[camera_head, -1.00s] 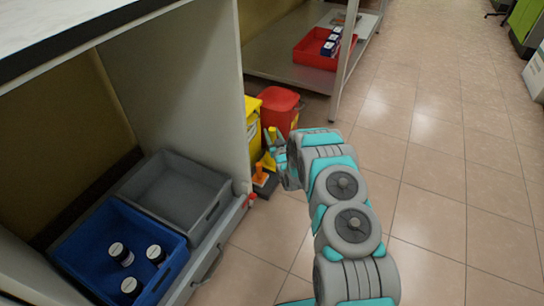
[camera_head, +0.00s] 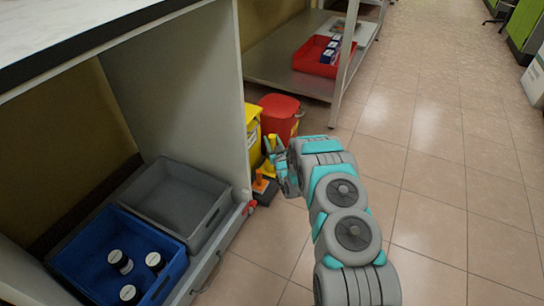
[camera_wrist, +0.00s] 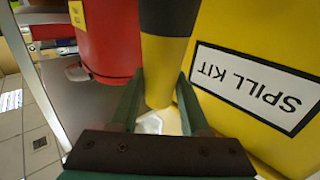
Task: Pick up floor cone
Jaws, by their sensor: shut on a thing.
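The floor cone shows in the wrist view as a yellow post with a black band (camera_wrist: 166,16). My gripper (camera_wrist: 158,100) is shut on its yellow part, one green finger on each side. I cannot tell whether these parts are joined or whether the base touches the floor.
The yellow spill kit bin (camera_wrist: 255,85) is close beside the cone, and a red bin (camera_head: 280,118) stands behind. A bench with a grey tray (camera_head: 185,200) and a blue tray (camera_head: 90,255) holding bottles is at left. The tiled floor at right is clear.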

